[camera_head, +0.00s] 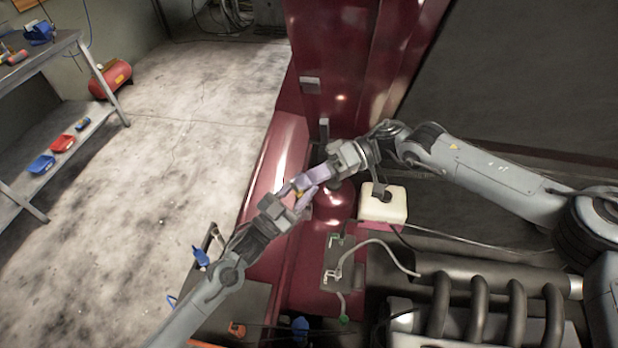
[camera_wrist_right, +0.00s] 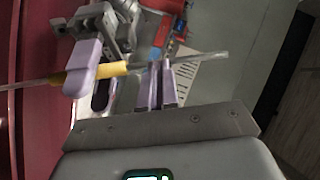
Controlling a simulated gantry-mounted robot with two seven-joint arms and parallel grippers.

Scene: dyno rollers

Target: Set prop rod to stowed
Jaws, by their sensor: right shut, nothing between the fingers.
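The prop rod is a thin rod with a yellow sleeve (camera_wrist_right: 112,69) that crosses the right wrist view. In the head view only a small bit of yellow (camera_head: 299,195) shows between the grippers. My left gripper (camera_head: 306,196) has its purple fingers on either side of the sleeve and looks shut on it; it also shows in the right wrist view (camera_wrist_right: 88,78). My right gripper (camera_head: 308,177) is shut and empty. Its fingers (camera_wrist_right: 160,85) are close beside the sleeve, near the rod. The rod's ends are hard to make out in the head view.
The red car body (camera_head: 265,185) lies under the grippers. A white reservoir (camera_head: 383,203) and dark engine pipes (camera_head: 480,300) are at the right. A shelf (camera_head: 75,140) with small bins and a red tank (camera_head: 110,80) stand at the left. The floor between is clear.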

